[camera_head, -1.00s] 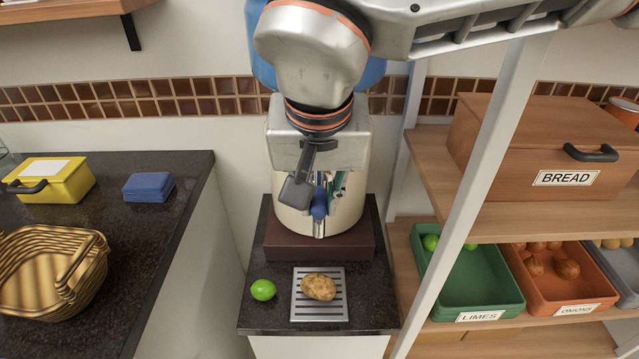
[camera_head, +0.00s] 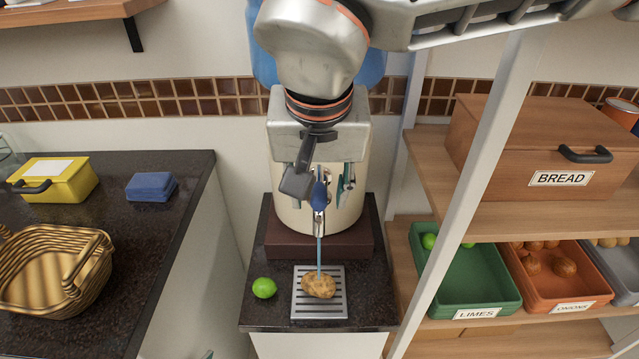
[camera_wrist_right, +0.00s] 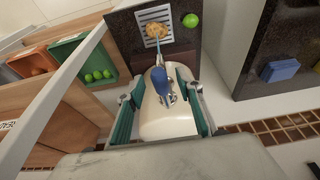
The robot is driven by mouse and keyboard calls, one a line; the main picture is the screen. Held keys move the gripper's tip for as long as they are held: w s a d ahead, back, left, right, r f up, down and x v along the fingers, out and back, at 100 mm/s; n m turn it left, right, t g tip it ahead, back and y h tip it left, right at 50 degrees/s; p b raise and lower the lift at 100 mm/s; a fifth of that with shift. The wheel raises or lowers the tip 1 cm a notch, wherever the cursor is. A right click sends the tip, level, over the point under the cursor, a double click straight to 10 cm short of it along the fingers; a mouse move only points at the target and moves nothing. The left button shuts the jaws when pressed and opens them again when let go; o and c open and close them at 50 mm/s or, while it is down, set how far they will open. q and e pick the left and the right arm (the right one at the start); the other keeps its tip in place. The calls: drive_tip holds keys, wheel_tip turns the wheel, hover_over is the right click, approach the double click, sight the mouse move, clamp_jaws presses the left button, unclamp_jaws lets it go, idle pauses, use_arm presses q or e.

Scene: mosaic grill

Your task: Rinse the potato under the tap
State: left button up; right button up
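The brown potato (camera_head: 319,286) lies on the slatted metal drip tray (camera_head: 335,310) below the tap. A thin bluish stream of water (camera_head: 319,252) runs from the metal tap spout (camera_head: 319,224) onto it. The tap's blue lever (camera_head: 319,195) stands above the spout on the cream water tank (camera_head: 285,212). My right gripper (camera_head: 322,180) is at the tap. In the right wrist view its teal-padded fingers (camera_wrist_right: 160,102) are spread, one either side of the blue lever (camera_wrist_right: 160,80), with gaps between. The potato also shows there (camera_wrist_right: 156,30). My left gripper is not in view.
A green lime (camera_head: 264,288) sits left of the drip tray on the dark counter (camera_head: 270,318). A left counter holds a basket (camera_head: 55,265), yellow box (camera_head: 55,178) and blue cloth (camera_head: 151,186). At right, a shelf post (camera_head: 465,200) stands before the bread box (camera_head: 535,150) and produce bins.

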sight(319, 190)
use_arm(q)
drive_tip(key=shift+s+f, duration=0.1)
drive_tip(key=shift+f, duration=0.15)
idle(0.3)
use_arm(e)
drive_tip(key=shift+r, duration=0.2)
drive_tip(key=shift+r+p, duration=0.6)
drive_tip(key=shift+p, duration=0.05)
drive_tip(key=shift+w+p+v, duration=0.2)
drive_tip(key=shift+p+v, duration=0.7)
drive_tip(key=shift+v, duration=0.15)
wheel_tip(319, 190, up, 3)
drive_tip(key=shift+f+p, duration=0.15)
drive_tip(key=shift+p, duration=1.1)
drive_tip(key=shift+r+p, duration=0.35)
drive_tip(key=shift+p, duration=0.05)
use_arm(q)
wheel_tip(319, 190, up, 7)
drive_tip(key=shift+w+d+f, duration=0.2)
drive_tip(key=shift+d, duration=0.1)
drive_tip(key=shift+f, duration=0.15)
use_arm(e)
drive_tip(key=shift+w, duration=0.1)
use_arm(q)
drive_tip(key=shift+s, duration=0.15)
